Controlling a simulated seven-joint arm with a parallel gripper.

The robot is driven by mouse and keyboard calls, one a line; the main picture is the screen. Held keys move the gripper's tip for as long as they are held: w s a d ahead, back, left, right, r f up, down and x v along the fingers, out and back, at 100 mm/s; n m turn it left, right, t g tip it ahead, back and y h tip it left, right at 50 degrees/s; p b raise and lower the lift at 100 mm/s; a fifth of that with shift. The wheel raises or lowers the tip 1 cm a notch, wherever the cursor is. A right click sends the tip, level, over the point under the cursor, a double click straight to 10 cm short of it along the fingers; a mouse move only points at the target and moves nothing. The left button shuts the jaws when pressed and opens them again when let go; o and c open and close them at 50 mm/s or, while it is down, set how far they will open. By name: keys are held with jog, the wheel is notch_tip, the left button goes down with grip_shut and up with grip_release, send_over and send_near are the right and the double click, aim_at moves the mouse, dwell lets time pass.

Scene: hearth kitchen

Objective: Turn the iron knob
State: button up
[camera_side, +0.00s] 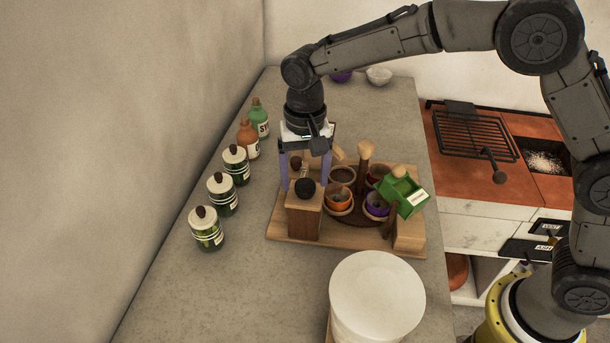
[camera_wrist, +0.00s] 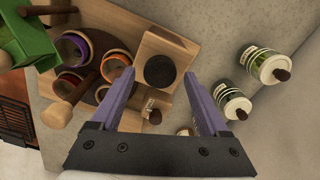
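The iron knob is a round, dark black knob (camera_side: 305,187) on a wooden block (camera_side: 304,217) at the left front of a wooden board. It also shows in the wrist view (camera_wrist: 160,71), on the pale wooden block. My gripper (camera_side: 305,184) points down with its two purple fingers apart. In the side view the knob shows between the fingers' lower ends. In the wrist view the knob lies between the two fingertips (camera_wrist: 159,73), with a gap on each side. Nothing is held. I cannot tell the exact height of the fingertips relative to the knob.
The board (camera_side: 283,233) also bears small coloured cups (camera_side: 339,199), a wooden post (camera_side: 364,160) and a green box (camera_side: 403,196). Several jars (camera_side: 222,194) and bottles (camera_side: 259,119) stand along the left. A white round canister (camera_side: 377,294) stands in front. Counter at front left is clear.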

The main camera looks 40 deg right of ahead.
aim_at(306, 182)
dwell(0.3)
notch_tip(306, 182, up, 14)
jog(key=shift+f, duration=0.15)
dwell(0.4)
jog(key=shift+d, duration=0.1)
